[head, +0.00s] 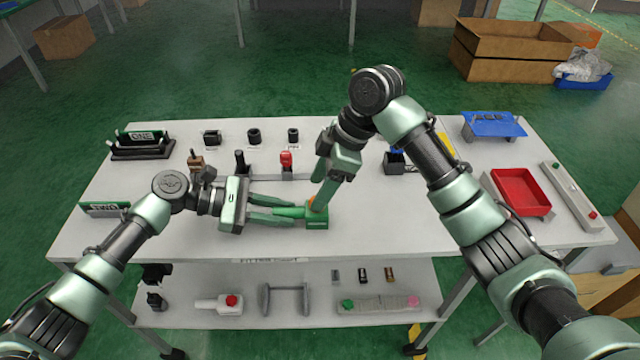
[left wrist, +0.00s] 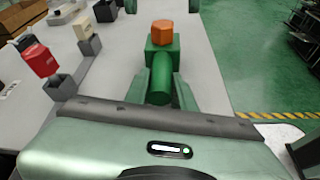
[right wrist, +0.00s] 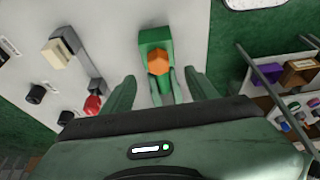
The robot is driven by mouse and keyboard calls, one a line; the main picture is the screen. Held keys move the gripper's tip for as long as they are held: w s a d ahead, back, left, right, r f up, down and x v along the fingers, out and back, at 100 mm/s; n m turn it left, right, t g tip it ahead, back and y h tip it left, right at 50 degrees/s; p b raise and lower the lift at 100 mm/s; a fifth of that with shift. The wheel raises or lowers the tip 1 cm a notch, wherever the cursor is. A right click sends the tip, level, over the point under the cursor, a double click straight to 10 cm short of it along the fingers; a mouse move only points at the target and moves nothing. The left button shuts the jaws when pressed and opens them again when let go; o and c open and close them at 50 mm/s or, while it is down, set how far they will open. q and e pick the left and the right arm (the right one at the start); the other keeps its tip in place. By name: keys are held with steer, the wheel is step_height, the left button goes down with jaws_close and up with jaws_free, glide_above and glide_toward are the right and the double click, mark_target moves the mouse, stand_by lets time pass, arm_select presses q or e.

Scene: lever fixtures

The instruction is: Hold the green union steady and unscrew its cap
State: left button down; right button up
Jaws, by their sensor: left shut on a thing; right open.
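The green union (head: 317,220) lies near the front middle of the table, with a horizontal green pipe stub. Its orange hexagonal cap (left wrist: 162,34) sits on top; in the right wrist view the cap (right wrist: 158,64) faces the camera. My left gripper (head: 283,212) is shut on the union's pipe stub from the left, one finger on each side of it (left wrist: 161,84). My right gripper (head: 318,202) points down from above at the cap. Its fingers (right wrist: 158,88) are open and apart, with the cap between their lines, not touched.
A red lever fixture (head: 286,160) and a black one (head: 240,161) stand behind the left gripper. A red tray (head: 521,191) and a blue stand (head: 492,126) are at the right. The table's front edge lies just before the union; a lower shelf (head: 255,300) holds several parts.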

steer(key=shift+f, duration=0.15)
steer(key=shift+f, duration=1.35)
jaws_close()
steer(key=n+g, duration=0.1)
steer(key=n, duration=0.1)
steer(key=n+g, duration=0.1)
steer(key=n, duration=0.2)
steer(key=shift+w, duration=0.2)
steer(key=n, duration=0.2)
steer(key=n+g+h, duration=0.1)
steer(key=n, duration=0.2)
steer(key=shift+w+a+r+g+h, duration=0.1)
steer(key=shift+a+g+h, duration=0.05)
steer(key=shift+g+h, duration=0.15)
steer(key=n+h, duration=0.1)
steer(key=n, duration=0.2)
steer(key=n+g+h, duration=0.1)
steer(key=n, duration=0.2)
steer(key=shift+a, duration=0.2)
steer(key=n+h, duration=0.1)
steer(key=n, duration=0.2)
steer(key=n+h, duration=0.1)
steer(key=n, duration=0.3)
steer(key=shift+h, duration=0.4)
